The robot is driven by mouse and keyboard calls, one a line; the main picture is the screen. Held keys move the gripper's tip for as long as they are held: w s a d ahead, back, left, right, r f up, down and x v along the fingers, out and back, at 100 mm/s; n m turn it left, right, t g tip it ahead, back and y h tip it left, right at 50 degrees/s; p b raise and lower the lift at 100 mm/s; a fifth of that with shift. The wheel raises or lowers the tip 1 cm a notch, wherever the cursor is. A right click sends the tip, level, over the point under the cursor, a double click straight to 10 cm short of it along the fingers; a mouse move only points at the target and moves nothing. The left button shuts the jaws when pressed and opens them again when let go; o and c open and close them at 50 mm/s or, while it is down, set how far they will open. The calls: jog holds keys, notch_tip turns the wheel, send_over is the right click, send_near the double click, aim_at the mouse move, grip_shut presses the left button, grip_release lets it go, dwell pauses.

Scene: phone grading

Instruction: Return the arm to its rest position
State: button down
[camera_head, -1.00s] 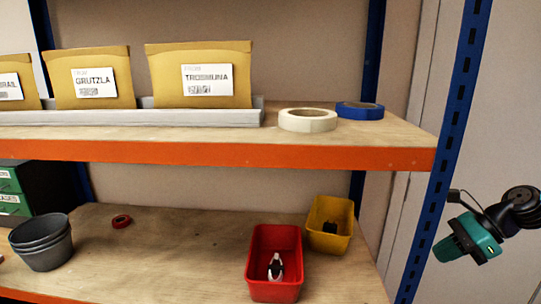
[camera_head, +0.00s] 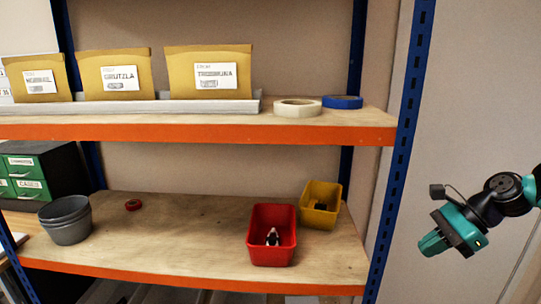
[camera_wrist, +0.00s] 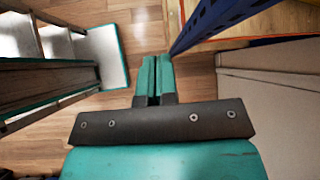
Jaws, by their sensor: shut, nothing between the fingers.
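My gripper shows in the wrist view (camera_wrist: 155,80) with its two teal fingers together and nothing between them. It points down over the wood floor, beside a blue upright post. In the head view my teal and black arm end (camera_head: 455,232) hangs at the right, apart from the shelf and to the right of its blue post. The fingertips are hard to make out there.
A shelf unit with an orange-edged upper board (camera_head: 200,132) holds envelopes and tape rolls. Below are a red bin (camera_head: 272,256), a yellow bin (camera_head: 320,218) and grey pots (camera_head: 66,232). In the wrist view a step ladder (camera_wrist: 100,55) stands at the left.

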jog(key=s+a+r+n+g+h+b, duration=0.15)
jog(key=s+a+r+n, duration=0.25)
jog(key=s+a+n, duration=0.45)
jog(key=s+a+r+n+h, duration=0.2)
jog(key=s+a+r+n, duration=0.2)
jog(key=s+a+n, duration=0.6)
jog(key=s+n, duration=0.5)
jog(key=n, duration=0.1)
jog(key=shift+b, duration=0.4)
jog(key=shift+r+n+h, duration=0.1)
jog(key=shift+n+h, duration=0.15)
